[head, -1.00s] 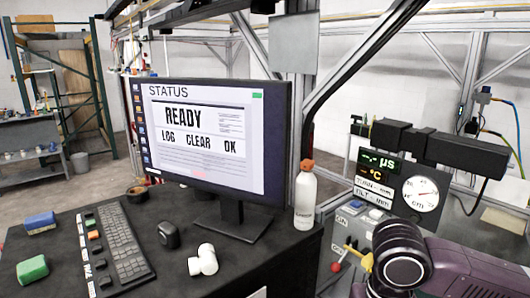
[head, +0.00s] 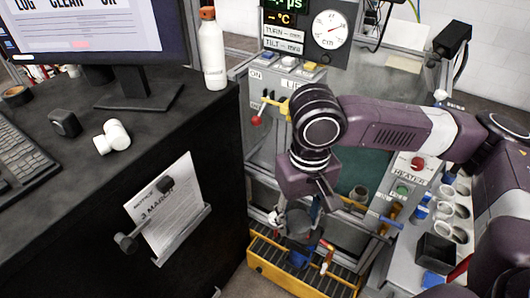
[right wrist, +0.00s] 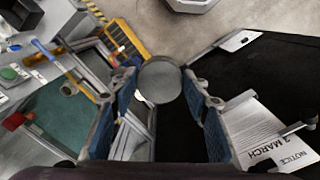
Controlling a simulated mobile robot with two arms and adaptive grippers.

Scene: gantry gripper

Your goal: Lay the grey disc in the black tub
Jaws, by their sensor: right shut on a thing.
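My right gripper (head: 298,218) hangs beside the desk, in front of the machine and above the yellow-edged platform. In the right wrist view its two blue-padded fingers (right wrist: 160,88) are shut on the grey disc (right wrist: 160,80), which sits between the fingertips. In the head view the disc is small and dark at the fingertips, partly hidden by them. A black open box, which looks like the black tub (head: 436,252), stands on the light bench at the right, well apart from the gripper. My left gripper is not in view.
The black desk (head: 80,190) with a notice holder (head: 165,210) lies left of the gripper. A yellow lever (head: 275,103) and the heater box (head: 408,178) are on the machine. White cups (head: 447,210) and blue items stand near the tub. A white bottle (head: 213,50) stands on the desk edge.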

